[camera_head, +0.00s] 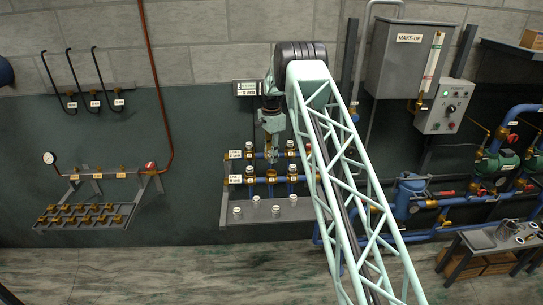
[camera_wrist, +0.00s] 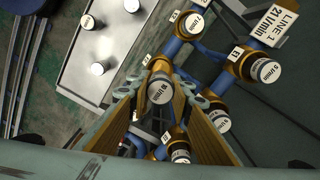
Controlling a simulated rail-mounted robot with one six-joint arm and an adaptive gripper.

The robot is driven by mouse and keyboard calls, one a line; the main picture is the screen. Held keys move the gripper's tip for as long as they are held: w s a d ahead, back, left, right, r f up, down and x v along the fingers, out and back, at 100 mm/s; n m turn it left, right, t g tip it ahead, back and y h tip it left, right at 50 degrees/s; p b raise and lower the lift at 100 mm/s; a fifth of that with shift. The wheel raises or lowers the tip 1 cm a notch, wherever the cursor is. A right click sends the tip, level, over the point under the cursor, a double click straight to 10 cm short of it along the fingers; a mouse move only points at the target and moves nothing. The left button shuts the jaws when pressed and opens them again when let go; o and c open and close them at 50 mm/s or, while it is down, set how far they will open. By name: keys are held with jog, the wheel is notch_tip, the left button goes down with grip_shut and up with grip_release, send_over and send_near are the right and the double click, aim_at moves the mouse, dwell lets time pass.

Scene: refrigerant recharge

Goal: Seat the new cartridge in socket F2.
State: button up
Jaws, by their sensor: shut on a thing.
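My gripper (camera_head: 271,155) points down over the blue valve manifold (camera_head: 262,180) in the head view. In the wrist view its two tan-padded fingers (camera_wrist: 163,110) are shut on a cartridge (camera_wrist: 160,88) with a white, flow-marked top. A brass fitting (camera_wrist: 158,66) shows right beside the held cartridge; I cannot tell whether the cartridge is inside it or above it. Other capped cartridges stand in brass sockets nearby, at the upper middle (camera_wrist: 196,22), right (camera_wrist: 265,70) and below (camera_wrist: 180,155). Small socket tags show, but I cannot make out which one is F2.
A grey shelf (camera_head: 266,219) in front of the manifold holds several loose white-topped cartridges (camera_head: 236,212). A LINE 1 sign (camera_wrist: 272,22) stands close to the right-hand sockets. A grey rack with brass fittings (camera_head: 88,214) hangs on the left wall. Blue pipes and green pumps (camera_head: 497,163) fill the right.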

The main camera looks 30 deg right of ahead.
send_over(272, 172)
jog(key=s+a, duration=0.1)
jog(key=s, duration=0.1)
jog(key=shift+w+a+f+b, duration=0.1)
jog(key=shift+f+b, duration=0.25)
jog(key=shift+f, duration=2.45)
jog(key=shift+f+b, duration=1.05)
jog(key=shift+b, duration=0.1)
jog(key=shift+f, duration=0.35)
jog(key=shift+o, duration=0.2)
jog(key=shift+s+a+f+b, duration=0.1)
jog(key=shift+s+f+b, duration=0.25)
jog(key=shift+f+b, duration=0.2)
jog(key=shift+f, duration=0.1)
jog(key=o, duration=0.9)
jog(key=shift+w+f, duration=0.15)
jog(key=shift+f, duration=0.15)
jog(key=shift+o, duration=0.2)
jog(key=shift+w+r, duration=0.1)
jog(key=shift+r, duration=0.15)
